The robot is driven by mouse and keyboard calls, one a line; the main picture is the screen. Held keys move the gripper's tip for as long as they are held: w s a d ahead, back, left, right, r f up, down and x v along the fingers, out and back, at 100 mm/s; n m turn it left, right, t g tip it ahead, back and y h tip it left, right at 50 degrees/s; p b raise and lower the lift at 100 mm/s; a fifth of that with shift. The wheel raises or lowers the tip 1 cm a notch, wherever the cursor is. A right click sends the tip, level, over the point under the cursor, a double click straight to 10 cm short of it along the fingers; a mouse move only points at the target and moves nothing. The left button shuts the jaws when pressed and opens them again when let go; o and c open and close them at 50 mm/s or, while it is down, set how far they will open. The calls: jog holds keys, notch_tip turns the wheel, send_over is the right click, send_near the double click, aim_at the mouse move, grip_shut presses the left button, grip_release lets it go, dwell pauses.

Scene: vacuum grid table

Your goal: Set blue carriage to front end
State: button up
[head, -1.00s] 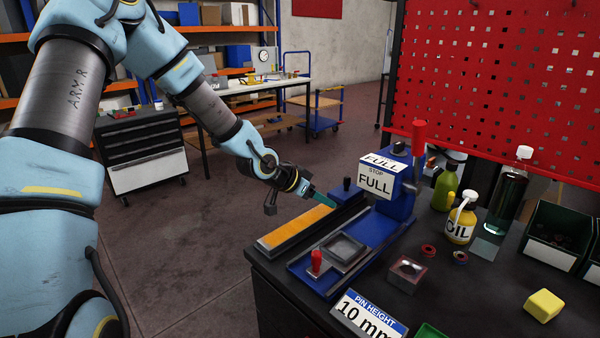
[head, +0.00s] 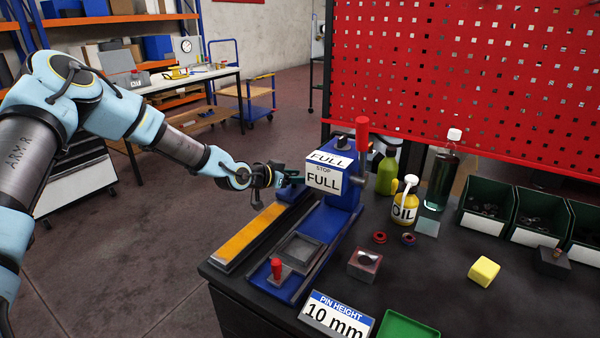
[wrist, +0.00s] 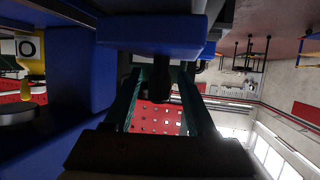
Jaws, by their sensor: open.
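The blue carriage, which I take to be the upright blue block (head: 346,191) with the "FULL" stop sign (head: 324,178), stands at the far end of a blue rail base (head: 322,242) in the head view. My gripper (head: 295,178) is at the left side of this block, with its fingertips close to the sign. In the wrist view my gripper (wrist: 162,88) is open, its two green fingers on either side of a dark knob (wrist: 161,80) below a blue part (wrist: 160,30). I cannot tell if they touch the knob.
A dark square tray (head: 301,250) and a red knob (head: 277,268) are at the rail's near end. An orange strip (head: 248,237) runs along the left. A red-handled lever (head: 362,140), oil bottle (head: 404,205) and small block (head: 365,263) stand to the right.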

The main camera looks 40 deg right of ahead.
jog(key=shift+s+d+f, duration=0.1)
jog(key=shift+d+f, duration=0.1)
jog(key=shift+d, duration=0.25)
grip_shut()
dwell(1.2)
